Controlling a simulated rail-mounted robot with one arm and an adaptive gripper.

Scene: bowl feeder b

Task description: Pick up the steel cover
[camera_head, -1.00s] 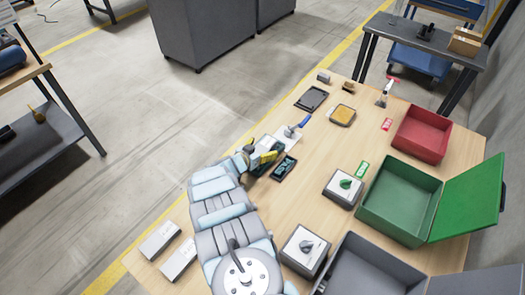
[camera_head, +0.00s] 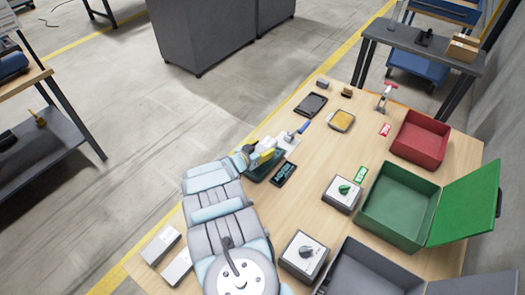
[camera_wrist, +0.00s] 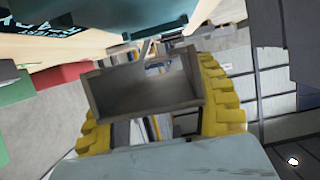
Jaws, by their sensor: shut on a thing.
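The steel cover (camera_wrist: 145,85) shows in the wrist view as a grey, hollow, open-sided box shape. My gripper (camera_wrist: 160,100) is shut on it, with a yellow ribbed finger on each side. In the head view my gripper (camera_head: 264,154) is over the far left part of the wooden table, above a dark green tray (camera_head: 262,172). The cover is mostly hidden there by the gripper. The dark green tray also shows close by at the top of the wrist view (camera_wrist: 160,14).
A blue-handled tool (camera_head: 303,128) lies just behind. Grey boxes with knobs (camera_head: 342,194) (camera_head: 304,254), a green lidded bin (camera_head: 397,205) and a red bin (camera_head: 421,140) stand to the right. The table's middle is clear.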

